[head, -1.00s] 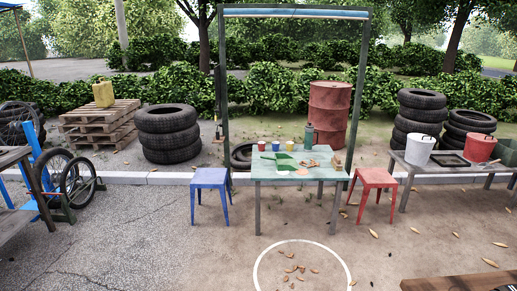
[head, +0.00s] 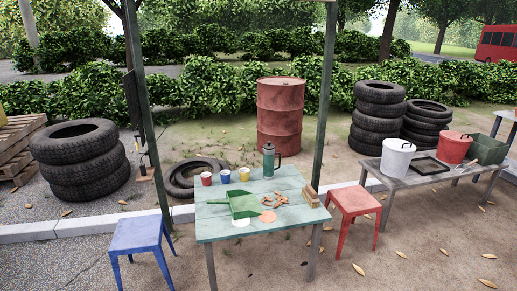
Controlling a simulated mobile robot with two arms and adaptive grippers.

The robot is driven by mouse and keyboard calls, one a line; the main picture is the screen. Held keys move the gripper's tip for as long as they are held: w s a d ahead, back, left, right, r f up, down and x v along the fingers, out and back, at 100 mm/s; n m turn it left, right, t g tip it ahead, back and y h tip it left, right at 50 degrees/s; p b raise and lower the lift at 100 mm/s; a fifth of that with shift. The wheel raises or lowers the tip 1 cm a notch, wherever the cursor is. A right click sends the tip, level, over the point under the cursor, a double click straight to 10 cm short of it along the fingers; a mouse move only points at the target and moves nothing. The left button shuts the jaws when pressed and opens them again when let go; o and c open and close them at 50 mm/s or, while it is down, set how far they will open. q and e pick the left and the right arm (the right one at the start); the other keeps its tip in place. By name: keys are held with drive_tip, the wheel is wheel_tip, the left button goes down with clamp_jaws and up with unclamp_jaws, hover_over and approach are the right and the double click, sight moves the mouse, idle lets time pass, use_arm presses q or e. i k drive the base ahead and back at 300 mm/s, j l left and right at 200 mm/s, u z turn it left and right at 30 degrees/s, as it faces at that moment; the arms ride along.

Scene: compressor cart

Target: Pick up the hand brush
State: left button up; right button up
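I cannot make out a hand brush for certain. A small tan, block-like thing (head: 311,195) stands at the right edge of the pale green table (head: 215,229); it may be a brush. A dark, long thing with a tan lower end (head: 145,173) is by the left post and may also be a brush or broom. A green dustpan (head: 242,204) lies on the table, with brown leaves (head: 275,200) to its right. Neither of my grippers is in view.
Red, blue and yellow cups and a green flask (head: 268,160) stand on the table. A blue stool (head: 138,235) is at its left, a red stool (head: 355,203) at its right. A bench (head: 420,180) with buckets is at the right.

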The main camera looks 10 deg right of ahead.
sight(310, 195)
drive_tip(key=i+l+z, duration=0.1)
drive_tip(key=i+z, duration=0.65)
drive_tip(key=i, duration=0.2)
drive_tip(key=i+j+z, duration=0.2)
drive_tip(key=i+z, duration=0.2)
drive_tip(key=i+l, duration=0.25)
drive_tip(key=i, duration=0.25)
drive_tip(key=i+l+u, duration=0.1)
drive_tip(key=i, duration=0.4)
drive_tip(key=l, duration=0.1)
